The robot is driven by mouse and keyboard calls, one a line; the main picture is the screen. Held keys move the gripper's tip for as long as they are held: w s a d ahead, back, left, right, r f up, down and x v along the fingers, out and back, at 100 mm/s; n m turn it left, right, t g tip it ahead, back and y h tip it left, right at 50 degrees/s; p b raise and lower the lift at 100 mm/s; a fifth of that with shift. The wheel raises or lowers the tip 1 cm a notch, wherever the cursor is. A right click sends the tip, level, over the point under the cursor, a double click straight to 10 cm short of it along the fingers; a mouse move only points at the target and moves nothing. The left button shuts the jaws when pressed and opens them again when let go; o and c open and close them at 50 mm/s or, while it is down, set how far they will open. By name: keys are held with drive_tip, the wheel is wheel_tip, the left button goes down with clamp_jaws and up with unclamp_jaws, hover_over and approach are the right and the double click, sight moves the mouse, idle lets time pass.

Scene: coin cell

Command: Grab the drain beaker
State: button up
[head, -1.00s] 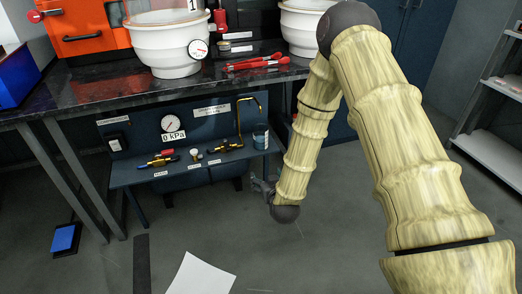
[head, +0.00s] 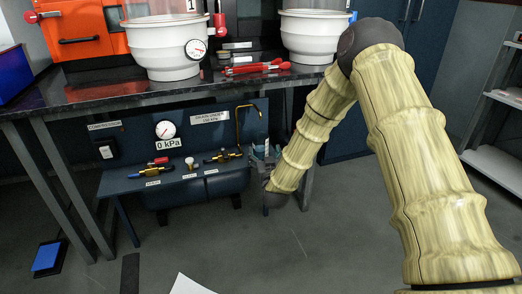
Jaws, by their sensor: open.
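The drain beaker (head: 265,149) is a small clear container at the right end of the low blue bench, beneath the end of the bent brass drain pipe (head: 248,108). My gripper (head: 265,156) is at the beaker, with dark fingers that appear to stand on either side of it. The fingers are open. The gripper and arm hide much of the beaker, and I cannot tell whether a finger touches it.
The blue bench (head: 130,184) carries valves with brass fittings (head: 222,157) and a gauge (head: 165,129) reading 0 kPa. The dark worktop (head: 110,92) overhangs it, with white vessels (head: 165,55) and red-handled tools (head: 256,67). A table leg stands close to my gripper.

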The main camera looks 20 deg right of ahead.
sight(262, 151)
drive_tip(key=shift+w+f+b, duration=0.15)
drive_tip(key=shift+w+b, duration=0.55)
drive_tip(key=shift+w, duration=0.45)
drive_tip(key=shift+w+f+b, duration=0.15)
drive_tip(key=shift+w+b, duration=0.5)
drive_tip(key=shift+w, duration=0.45)
drive_tip(key=shift+w+d+r, duration=0.15)
drive_tip(key=shift+w, duration=0.55)
drive_tip(key=c, duration=1.2)
